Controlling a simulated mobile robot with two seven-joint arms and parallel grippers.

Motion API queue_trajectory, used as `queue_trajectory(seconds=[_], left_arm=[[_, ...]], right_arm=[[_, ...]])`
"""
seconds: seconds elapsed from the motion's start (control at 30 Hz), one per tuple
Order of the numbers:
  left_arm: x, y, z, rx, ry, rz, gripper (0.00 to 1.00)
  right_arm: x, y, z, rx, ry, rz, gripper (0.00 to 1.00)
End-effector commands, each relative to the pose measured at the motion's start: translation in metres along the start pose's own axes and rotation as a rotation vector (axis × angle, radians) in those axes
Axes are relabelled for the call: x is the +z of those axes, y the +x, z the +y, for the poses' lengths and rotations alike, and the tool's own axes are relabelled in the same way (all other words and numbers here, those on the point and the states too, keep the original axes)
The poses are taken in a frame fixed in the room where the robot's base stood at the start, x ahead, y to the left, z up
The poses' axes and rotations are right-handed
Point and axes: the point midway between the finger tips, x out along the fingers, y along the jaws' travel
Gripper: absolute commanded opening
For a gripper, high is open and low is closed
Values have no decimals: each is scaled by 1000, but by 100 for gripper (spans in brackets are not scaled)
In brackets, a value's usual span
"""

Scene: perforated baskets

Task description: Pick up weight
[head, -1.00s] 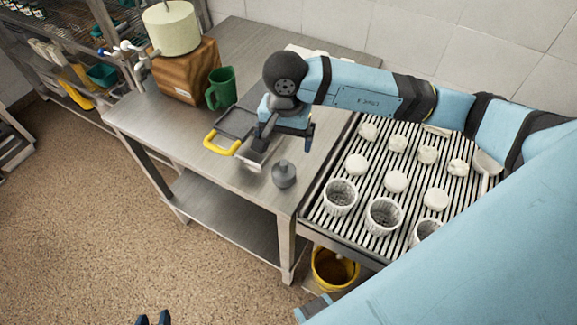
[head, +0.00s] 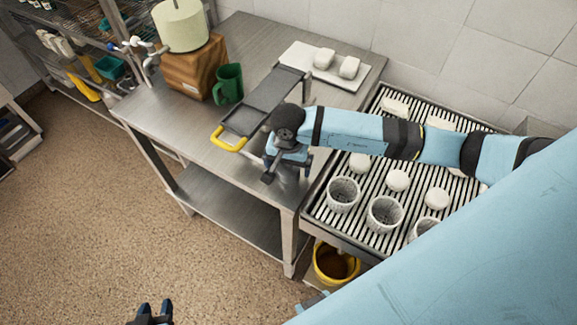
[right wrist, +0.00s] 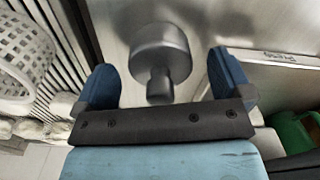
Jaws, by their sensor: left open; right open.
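The weight (right wrist: 160,52) is a grey metal cylinder with a narrower knob. In the right wrist view it stands on the steel table, between the lines of my two blue fingers and not gripped. In the head view my right gripper (head: 288,172) is over the spot by the table's front edge and hides the weight. The right gripper is open and empty, its fingers on either side of the knob; I cannot tell the exact height gap. My left gripper (head: 154,314) is open and empty at the bottom edge of the head view, over the floor.
A green mug (head: 229,84) and a wooden-based device (head: 190,70) stand at left. Perforated baskets (head: 343,194) and white pieces sit on the ribbed rack (head: 325,222) at right. A white board (head: 300,56) is at the back.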

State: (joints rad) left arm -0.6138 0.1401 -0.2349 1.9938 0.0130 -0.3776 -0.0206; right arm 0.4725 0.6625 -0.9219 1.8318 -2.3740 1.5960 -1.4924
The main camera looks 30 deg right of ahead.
Motion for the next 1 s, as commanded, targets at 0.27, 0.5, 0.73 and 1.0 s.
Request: queue_trajectory(seconds=[0.27, 0.5, 0.73, 1.0], left_arm=[[-1, -1, 1, 1, -1, 0, 43], [-1, -1, 1, 1, -1, 0, 43], [-1, -1, 1, 1, -1, 0, 43], [-1, -1, 0, 0, -1, 0, 43]], right_arm=[[0, 10, 0, 0, 1, 1, 97], [0, 10, 0, 0, 1, 1, 58], [-1, 8, 0, -2, 1, 2, 10], [-1, 7, 0, -2, 1, 2, 10]])
